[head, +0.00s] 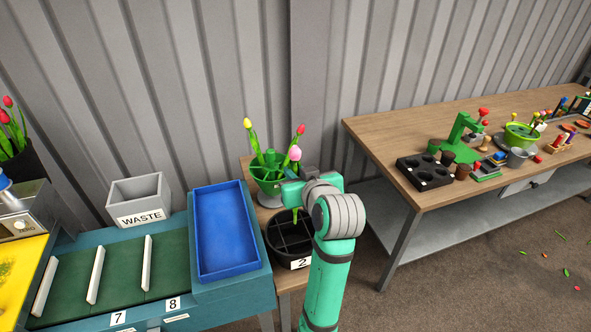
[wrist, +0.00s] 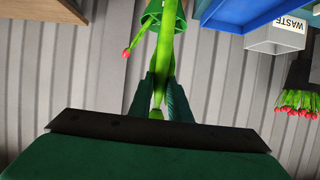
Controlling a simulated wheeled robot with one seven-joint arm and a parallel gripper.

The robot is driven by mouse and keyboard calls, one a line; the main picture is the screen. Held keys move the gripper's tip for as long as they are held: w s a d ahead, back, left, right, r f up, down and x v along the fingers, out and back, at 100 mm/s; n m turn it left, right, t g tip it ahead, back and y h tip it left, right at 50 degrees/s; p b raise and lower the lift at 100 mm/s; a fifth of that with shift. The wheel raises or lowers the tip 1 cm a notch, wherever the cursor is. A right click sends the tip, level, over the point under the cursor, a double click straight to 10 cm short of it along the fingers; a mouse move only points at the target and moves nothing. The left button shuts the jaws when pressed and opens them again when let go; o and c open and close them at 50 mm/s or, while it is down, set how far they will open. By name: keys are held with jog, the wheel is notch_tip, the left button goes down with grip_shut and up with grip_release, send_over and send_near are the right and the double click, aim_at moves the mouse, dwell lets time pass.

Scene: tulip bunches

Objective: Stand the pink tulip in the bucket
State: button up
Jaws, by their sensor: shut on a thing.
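The pink tulip's bloom (head: 295,153) shows just above my gripper (head: 289,188) in the head view, with a bit of green stem (head: 295,214) below it. In the wrist view my gripper (wrist: 160,88) is shut on the green stem (wrist: 164,50); the bloom is out of that view. The tulip looks roughly upright. A black bucket (head: 274,240) with inner dividers and a "2" label stands below my gripper. My arm hides its right part. I cannot tell whether the stem's lower end is inside the rim.
A green pot (head: 258,174) with yellow and red tulips stands close behind my gripper. A blue tray (head: 226,232) and a grey waste bin (head: 139,194) are to the left. A wooden bench (head: 400,168) with several items is to the right, across a floor gap.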

aim_at(296, 214)
jog(key=shift+w+f, duration=0.1)
jog(key=shift+f, duration=7.6)
jog(key=o, duration=0.9)
jog(key=r+v, duration=0.1)
jog(key=v, duration=0.8)
jog(key=shift+r, duration=0.5)
jog(key=shift+r, duration=0.1)
